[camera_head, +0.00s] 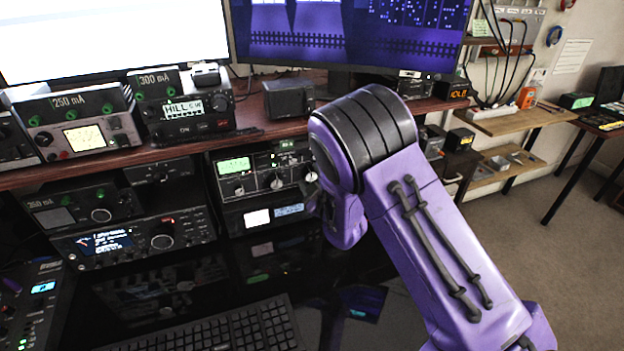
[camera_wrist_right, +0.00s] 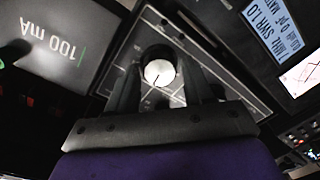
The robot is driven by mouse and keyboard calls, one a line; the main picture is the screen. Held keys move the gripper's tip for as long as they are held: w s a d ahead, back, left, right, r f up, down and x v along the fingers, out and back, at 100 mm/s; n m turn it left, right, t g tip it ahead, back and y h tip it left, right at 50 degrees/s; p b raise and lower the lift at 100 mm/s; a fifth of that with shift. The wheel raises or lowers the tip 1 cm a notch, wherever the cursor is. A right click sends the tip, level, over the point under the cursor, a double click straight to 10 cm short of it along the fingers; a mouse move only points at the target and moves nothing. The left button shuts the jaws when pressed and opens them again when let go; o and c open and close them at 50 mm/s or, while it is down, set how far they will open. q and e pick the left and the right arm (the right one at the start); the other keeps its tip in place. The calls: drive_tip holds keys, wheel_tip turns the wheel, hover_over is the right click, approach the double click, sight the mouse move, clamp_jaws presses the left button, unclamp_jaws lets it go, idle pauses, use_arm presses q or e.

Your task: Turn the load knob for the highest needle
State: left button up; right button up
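The tuner (camera_head: 257,185) is a dark box under the shelf with a green-lit display and a row of knobs. My right gripper (camera_wrist_right: 161,80) is at its right end, with one dark finger on each side of a round, pale-capped knob (camera_wrist_right: 158,71). The cap has a dark pointer line. Whether the fingers touch the knob is unclear, and I cannot read its label. My left gripper is out of view.
A blue-lit display (camera_wrist_right: 275,30) sits beside the meter. A box marked 100 mA (camera_wrist_right: 45,45) stands close to my right gripper. The shelf edge (camera_head: 150,152) runs above the tuner. A keyboard (camera_head: 215,330) lies in front. More radios (camera_head: 130,240) stand at the left.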

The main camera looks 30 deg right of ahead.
drive_tip(key=shift+o, duration=0.3)
drive_tip(key=shift+s, duration=0.1)
drive_tip(key=b+v, duration=0.2)
drive_tip(key=v, duration=0.8)
drive_tip(key=shift+s, duration=0.15)
drive_tip(key=shift+a, duration=0.15)
idle(1.0)
